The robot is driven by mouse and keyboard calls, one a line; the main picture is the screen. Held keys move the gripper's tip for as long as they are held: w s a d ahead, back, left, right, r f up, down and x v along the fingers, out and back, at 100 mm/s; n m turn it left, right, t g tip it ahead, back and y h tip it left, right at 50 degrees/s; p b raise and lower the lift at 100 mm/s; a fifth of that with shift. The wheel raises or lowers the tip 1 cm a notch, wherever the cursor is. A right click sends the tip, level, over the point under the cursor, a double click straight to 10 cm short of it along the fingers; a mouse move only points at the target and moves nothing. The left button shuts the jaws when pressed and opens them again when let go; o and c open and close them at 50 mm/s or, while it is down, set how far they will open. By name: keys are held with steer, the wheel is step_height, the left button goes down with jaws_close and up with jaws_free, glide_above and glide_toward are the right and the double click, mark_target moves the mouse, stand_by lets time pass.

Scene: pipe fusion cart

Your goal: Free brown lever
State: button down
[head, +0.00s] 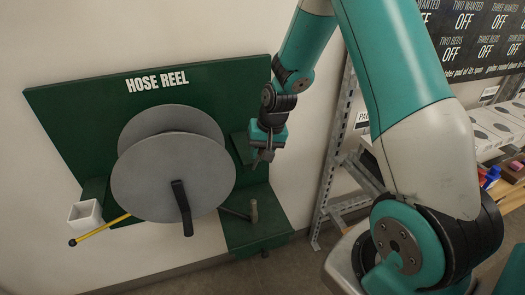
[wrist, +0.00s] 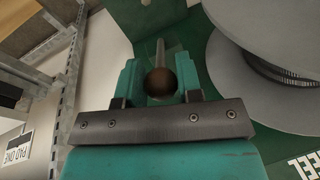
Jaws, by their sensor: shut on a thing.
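My gripper (head: 263,157) is in front of the right side of the green board, just right of the hose reel. In the wrist view my gripper (wrist: 160,80) has its two teal fingers on either side of the round brown knob of the brown lever (wrist: 160,83). It is shut on this knob. A thin grey rod runs from the knob away from me, towards the green surface. In the head view the knob is mostly hidden by the fingers.
The grey hose reel (head: 165,178) with its black crank (head: 181,208) stands close on the left. A tan-headed piece with a dark handle (head: 254,211) is on the lower green shelf (head: 262,233). A white box (head: 85,215) and yellow rod (head: 100,230) are far left. A metal rack (head: 335,165) stands right.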

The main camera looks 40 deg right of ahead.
steer(key=shift+s+f, duration=0.25)
steer(key=shift+s, duration=0.05)
steer(key=c, duration=0.8)
jaws_free()
steer(key=shift+d, duration=0.1)
steer(key=shift+w+r, duration=0.1)
steer(key=shift+r, duration=0.5)
steer(key=b+v, duration=0.2)
steer(key=v, duration=1.4)
steer(key=shift+r+b, duration=0.2)
steer(key=shift+b, duration=0.2)
